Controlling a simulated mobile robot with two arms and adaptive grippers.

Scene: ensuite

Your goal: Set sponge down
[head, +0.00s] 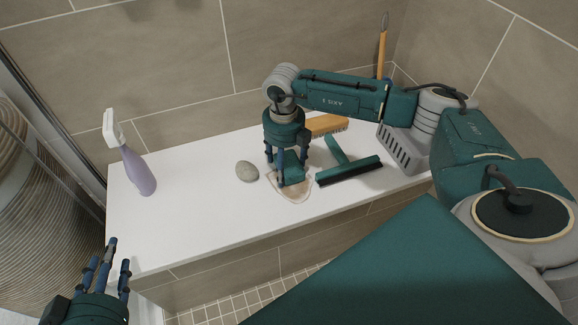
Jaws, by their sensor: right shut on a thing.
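My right gripper (284,172) points down over the white ledge (200,220) and is shut on a teal sponge (293,174). The fingers partly hide the sponge. The sponge is over a pale, beige-rimmed flat piece (296,194), perhaps a shallow dish; I cannot tell whether they touch. My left gripper (107,262) is open and empty at the lower left, in front of the ledge.
A grey stone (247,171) lies left of the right gripper. A teal squeegee (350,171) and a wooden brush (328,125) lie to its right, near a grey slotted caddy (400,148). A lilac spray bottle (138,171) stands at the left. The front left ledge is clear.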

